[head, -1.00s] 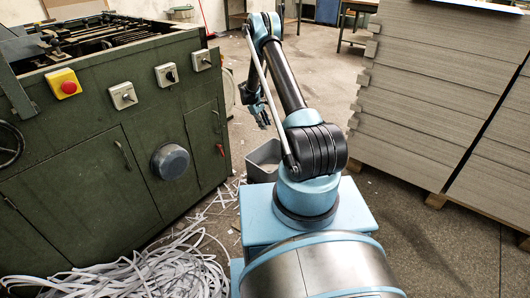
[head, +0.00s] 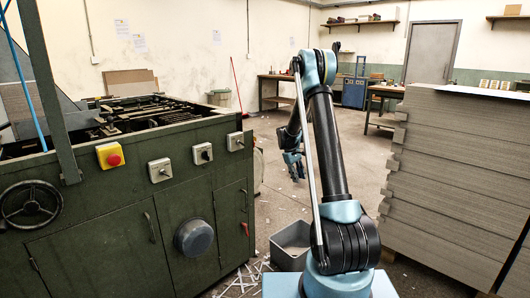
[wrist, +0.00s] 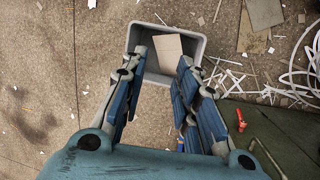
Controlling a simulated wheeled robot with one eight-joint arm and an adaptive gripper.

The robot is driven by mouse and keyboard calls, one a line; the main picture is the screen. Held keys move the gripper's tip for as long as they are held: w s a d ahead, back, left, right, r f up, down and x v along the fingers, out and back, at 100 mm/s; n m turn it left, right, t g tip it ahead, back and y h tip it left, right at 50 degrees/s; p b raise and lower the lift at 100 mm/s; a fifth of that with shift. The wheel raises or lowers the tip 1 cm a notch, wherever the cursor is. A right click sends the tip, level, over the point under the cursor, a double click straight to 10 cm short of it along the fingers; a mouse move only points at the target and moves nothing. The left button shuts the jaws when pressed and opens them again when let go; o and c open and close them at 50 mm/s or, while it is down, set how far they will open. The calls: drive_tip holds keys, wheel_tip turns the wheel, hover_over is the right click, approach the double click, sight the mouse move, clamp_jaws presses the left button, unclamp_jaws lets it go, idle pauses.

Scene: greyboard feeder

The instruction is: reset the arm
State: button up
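My arm (head: 328,150) is light blue and black. It rises from its base, bends at a high elbow and reaches down beyond it. My gripper (head: 293,165) hangs low past the elbow in the head view, small and partly behind the arm. In the wrist view my gripper (wrist: 163,60) has its two blue-and-grey fingers apart, with nothing held between them. Below and beyond the fingertips, a grey bin (wrist: 196,47) stands on the floor with a flat piece of board (wrist: 168,48) in it. The bin also shows in the head view (head: 290,262).
A green machine (head: 100,235) with switches and a handwheel stands close on the left. A tall stack of grey board (head: 450,165) stands on the right. Paper strips (wrist: 298,60) litter the floor by the bin. Open floor (head: 270,205) lies between, with benches (head: 277,88) behind.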

drive_tip(key=s+d+r+m+t+y, duration=0.1)
drive_tip(key=s+r+m, duration=0.1)
drive_tip(key=s+r, duration=0.95)
drive_tip(key=s+d+r+m+y, duration=0.1)
drive_tip(key=s+r, duration=0.7)
drive_tip(key=s, duration=0.7)
drive_tip(key=s+f+m+t, duration=0.1)
drive_tip(key=s+f, duration=0.3)
drive_tip(key=s, duration=0.8)
drive_tip(key=s+f+m+y, duration=0.1)
drive_tip(key=s+f+m, duration=0.2)
drive_tip(key=s, duration=1)
drive_tip(key=shift+a+f+t+y, duration=0.3)
drive_tip(key=shift+f+t, duration=0.1)
drive_tip(key=shift+f, duration=0.05)
drive_tip(key=shift+s, duration=0.1)
drive_tip(key=shift+w+f, duration=0.2)
drive_tip(key=shift+w, duration=0.25)
drive_tip(key=shift+c, duration=0.5)
